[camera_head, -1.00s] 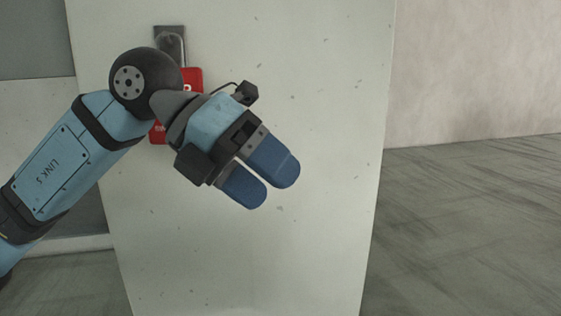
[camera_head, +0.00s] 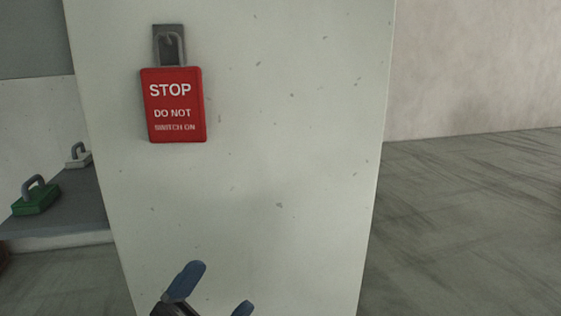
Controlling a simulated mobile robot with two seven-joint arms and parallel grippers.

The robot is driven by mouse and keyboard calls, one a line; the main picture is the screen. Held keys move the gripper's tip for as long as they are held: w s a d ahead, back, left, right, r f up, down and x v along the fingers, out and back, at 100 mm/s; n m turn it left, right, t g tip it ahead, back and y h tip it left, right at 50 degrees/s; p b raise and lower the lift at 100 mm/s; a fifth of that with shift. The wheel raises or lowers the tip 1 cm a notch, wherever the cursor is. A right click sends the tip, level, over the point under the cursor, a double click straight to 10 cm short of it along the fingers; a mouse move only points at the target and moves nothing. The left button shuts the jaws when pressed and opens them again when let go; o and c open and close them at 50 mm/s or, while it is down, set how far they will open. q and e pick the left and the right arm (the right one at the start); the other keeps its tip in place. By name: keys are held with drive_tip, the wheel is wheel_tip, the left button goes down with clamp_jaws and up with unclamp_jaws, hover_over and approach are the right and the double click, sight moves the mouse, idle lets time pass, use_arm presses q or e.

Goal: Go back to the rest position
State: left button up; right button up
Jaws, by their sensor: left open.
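My left gripper (camera_head: 214,290) shows at the bottom edge of the head view, in front of the lower part of the pale panel. Its two blue fingertips are apart and nothing is seen between them. The rest of that gripper and its arm are cut off by the frame. My right gripper is out of view.
A red tag (camera_head: 175,105) reading STOP DO NOT SWITCH ON hangs from a grey hasp (camera_head: 169,44) on the pale panel (camera_head: 290,170). Green (camera_head: 36,199) and whitish (camera_head: 79,160) handled objects sit on a grey shelf (camera_head: 70,215) at left. Open floor (camera_head: 470,220) lies right.

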use_arm(q)
drive_tip(key=s+a+f+n+y, duration=0.2)
drive_tip(key=f+n+y, duration=0.4)
drive_tip(key=f, duration=0.2)
drive_tip(key=s+a+f+n+y, duration=0.2)
drive_tip(key=s+f+n+y, duration=0.1)
drive_tip(key=f+n+y, duration=0.35)
drive_tip(key=s+a+r+g+y+p, duration=0.3)
drive_tip(key=a+r+g+y+p, duration=0.2)
drive_tip(key=p, duration=3.3)
drive_tip(key=shift+a+r+m+g, duration=0.35)
drive_tip(key=shift+a+r+g, duration=0.3)
drive_tip(key=shift+a, duration=0.55)
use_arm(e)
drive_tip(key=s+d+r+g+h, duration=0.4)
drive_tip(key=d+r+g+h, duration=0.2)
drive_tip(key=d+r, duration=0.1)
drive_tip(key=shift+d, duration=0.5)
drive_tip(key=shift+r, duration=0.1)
